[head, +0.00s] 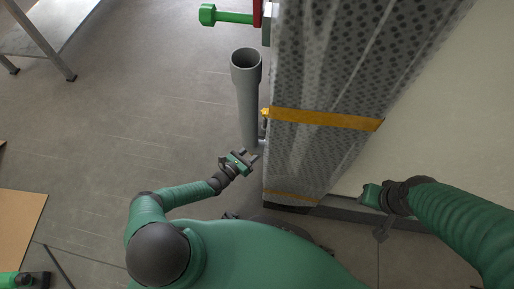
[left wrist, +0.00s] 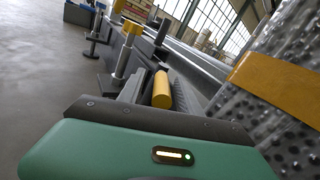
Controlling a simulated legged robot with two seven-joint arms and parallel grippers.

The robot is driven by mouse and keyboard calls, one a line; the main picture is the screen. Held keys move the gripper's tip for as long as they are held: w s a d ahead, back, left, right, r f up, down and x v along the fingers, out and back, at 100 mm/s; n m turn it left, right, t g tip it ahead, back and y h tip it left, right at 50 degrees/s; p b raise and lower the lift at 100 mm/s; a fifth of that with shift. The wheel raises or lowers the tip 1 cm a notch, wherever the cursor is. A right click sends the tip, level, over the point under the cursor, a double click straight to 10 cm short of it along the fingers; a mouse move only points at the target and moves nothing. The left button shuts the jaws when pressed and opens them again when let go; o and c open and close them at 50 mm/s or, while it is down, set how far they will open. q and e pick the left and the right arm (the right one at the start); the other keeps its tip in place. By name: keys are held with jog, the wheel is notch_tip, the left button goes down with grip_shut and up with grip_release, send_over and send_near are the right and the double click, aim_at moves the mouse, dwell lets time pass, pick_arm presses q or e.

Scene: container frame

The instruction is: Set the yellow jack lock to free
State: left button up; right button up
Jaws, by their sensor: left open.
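In the left wrist view a short yellow cylinder (left wrist: 161,90), which looks like the yellow jack lock's handle, stands just beyond my gripper housing. Its lower end is hidden by the housing. In the head view I cannot make out the lock clearly. A grey jack tube (head: 248,100) stands beside the perforated metal frame.
The perforated frame (head: 310,155) carries an orange band (head: 325,119). A green handle (head: 228,16) sticks out at the top. A metal table (head: 50,30) is at upper left and a brown board (head: 18,225) at lower left. The floor left of the tube is clear.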

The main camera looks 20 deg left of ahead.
pick_arm(q)
jog(key=p+v, duration=0.5)
jog(key=v, duration=1.2)
jog(key=shift+d+f, duration=0.1)
jog(key=shift+d, duration=0.05)
